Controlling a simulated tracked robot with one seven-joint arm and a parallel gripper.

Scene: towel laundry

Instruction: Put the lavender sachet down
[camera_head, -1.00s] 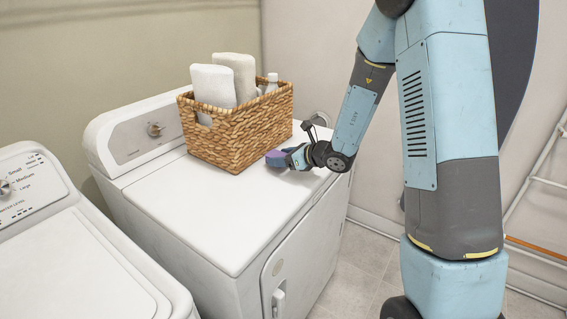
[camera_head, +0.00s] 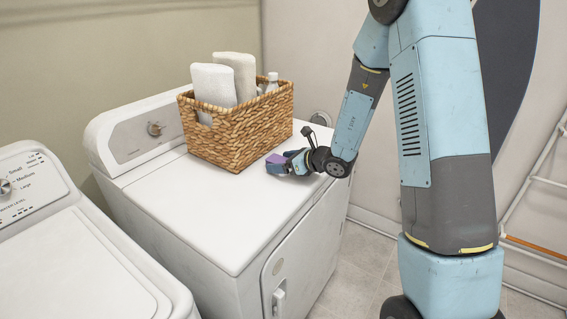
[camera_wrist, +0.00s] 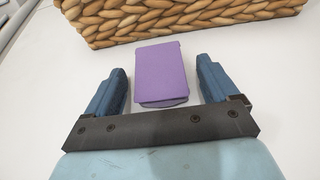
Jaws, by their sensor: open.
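The lavender sachet (camera_wrist: 161,72) is a small flat purple block. In the wrist view it lies on the white dryer top, between the two fingers of my gripper (camera_wrist: 160,88). The fingers are open, with a gap on each side of the sachet. In the head view the purple sachet (camera_head: 276,158) shows at the tip of my gripper (camera_head: 281,164), close to the front right corner of the wicker basket. My gripper partly hides it there.
The wicker basket (camera_head: 237,134) stands on the dryer, just beyond the sachet. It holds rolled white towels (camera_head: 214,84) and a bottle (camera_head: 272,79). The dryer top (camera_head: 205,205) is clear in front of the basket. A washer (camera_head: 75,255) stands at the left.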

